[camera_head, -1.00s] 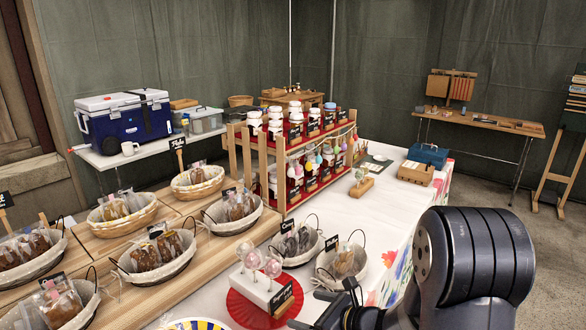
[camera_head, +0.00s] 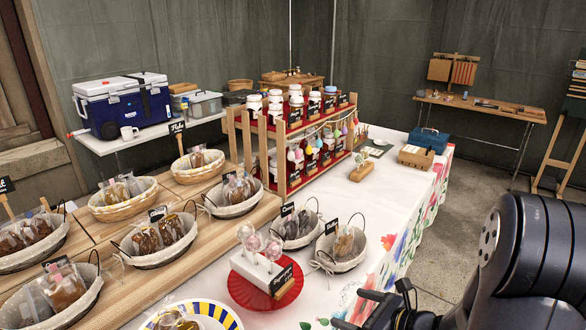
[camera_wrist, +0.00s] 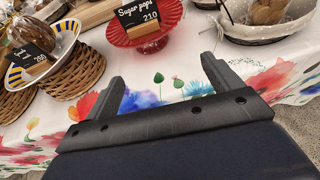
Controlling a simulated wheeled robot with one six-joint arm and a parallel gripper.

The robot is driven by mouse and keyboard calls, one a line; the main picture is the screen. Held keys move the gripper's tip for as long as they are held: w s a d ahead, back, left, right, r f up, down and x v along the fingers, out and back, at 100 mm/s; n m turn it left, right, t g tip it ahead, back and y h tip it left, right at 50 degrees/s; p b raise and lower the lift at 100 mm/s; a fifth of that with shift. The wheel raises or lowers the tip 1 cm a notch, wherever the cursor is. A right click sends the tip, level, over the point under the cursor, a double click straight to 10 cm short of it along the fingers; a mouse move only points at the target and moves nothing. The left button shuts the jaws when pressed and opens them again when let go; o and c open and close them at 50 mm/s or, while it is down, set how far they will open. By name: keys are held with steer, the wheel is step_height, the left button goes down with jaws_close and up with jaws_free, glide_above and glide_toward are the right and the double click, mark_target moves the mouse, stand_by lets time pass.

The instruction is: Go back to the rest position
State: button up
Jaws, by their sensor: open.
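My gripper (camera_head: 372,306) is at the lower right of the head view, in front of the table's flowered cloth. In the wrist view its two fingers (camera_wrist: 165,82) are spread apart with nothing between them. The floral cloth edge shows beyond the fingers. The red stand (camera_head: 262,299) with a white block of cake pops (camera_head: 258,252) is to the left of my gripper; its rim also shows in the wrist view (camera_wrist: 172,32), with a "Sugar pops 210" sign.
Baskets of bagged baked goods (camera_head: 155,240) fill the left of the table. A wooden rack of jars (camera_head: 300,140) stands behind. A blue-and-yellow striped plate (camera_wrist: 66,36) sits on wicker supports. Grey floor (camera_head: 440,255) lies open at the right.

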steer(key=w+d+r+m+t+h+p, duration=0.1)
steer(key=w+m+t+h+p, duration=0.2)
steer(key=w, duration=0.5)
steer(key=shift+r+m+h+p, duration=0.35)
steer(key=shift+m+h+p, duration=0.4)
steer(key=shift+m+h, duration=0.5)
steer(key=shift+d+t, duration=0.1)
steer(key=shift+t, duration=0.2)
